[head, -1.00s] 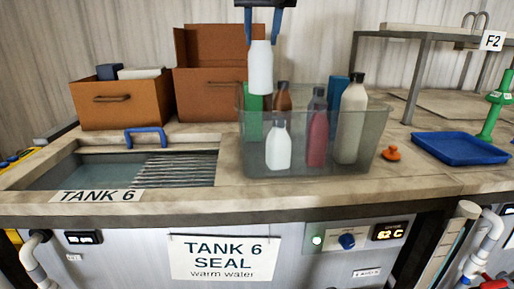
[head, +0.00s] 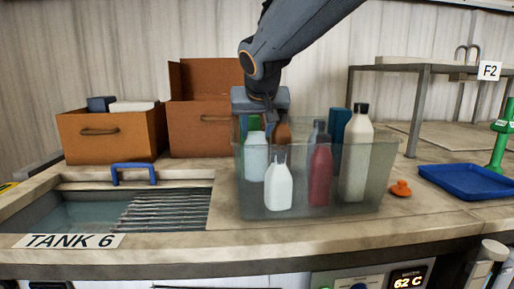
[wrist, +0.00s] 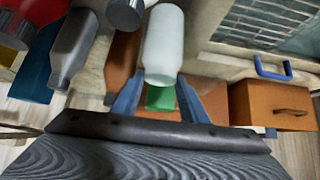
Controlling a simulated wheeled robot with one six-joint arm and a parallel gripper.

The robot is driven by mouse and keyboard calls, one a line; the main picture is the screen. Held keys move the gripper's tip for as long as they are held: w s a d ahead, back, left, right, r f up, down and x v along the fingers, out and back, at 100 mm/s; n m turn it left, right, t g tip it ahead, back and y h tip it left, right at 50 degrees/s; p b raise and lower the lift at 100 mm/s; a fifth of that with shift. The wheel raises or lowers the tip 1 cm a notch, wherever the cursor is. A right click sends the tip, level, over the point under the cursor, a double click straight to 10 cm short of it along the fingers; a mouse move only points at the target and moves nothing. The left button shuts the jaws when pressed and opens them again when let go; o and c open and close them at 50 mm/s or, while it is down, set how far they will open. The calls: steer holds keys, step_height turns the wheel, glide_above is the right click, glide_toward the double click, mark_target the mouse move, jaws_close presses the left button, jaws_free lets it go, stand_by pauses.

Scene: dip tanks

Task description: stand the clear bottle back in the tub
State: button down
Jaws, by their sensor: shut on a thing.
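The clear bottle (head: 256,160), pale and milky-looking, is upright inside the see-through tub (head: 330,200), at its left side. My gripper (head: 262,118) is above it at rim height, shut on its upper end. In the wrist view the bottle (wrist: 163,45) sits between the two blue fingers of my gripper (wrist: 160,92). The tub wall blurs the bottle's base, so I cannot tell whether it touches the tub floor.
Close by in the tub stand a white bottle (head: 278,188), a red bottle (head: 320,170), a tall cream bottle (head: 355,160) and a brown bottle (wrist: 121,65). An open water tank (head: 75,208) lies left. An orange knob-like piece (head: 400,188) and blue tray (head: 465,182) are right.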

mark_target(257, 140)
steer(key=shift+f, duration=2.2)
steer(key=c, duration=1.1)
jaws_free()
steer(key=shift+s+r, duration=0.2)
steer(key=shift+r, duration=0.25)
steer(key=b+v, duration=0.1)
steer(key=v, duration=1)
steer(key=shift+s, duration=0.15)
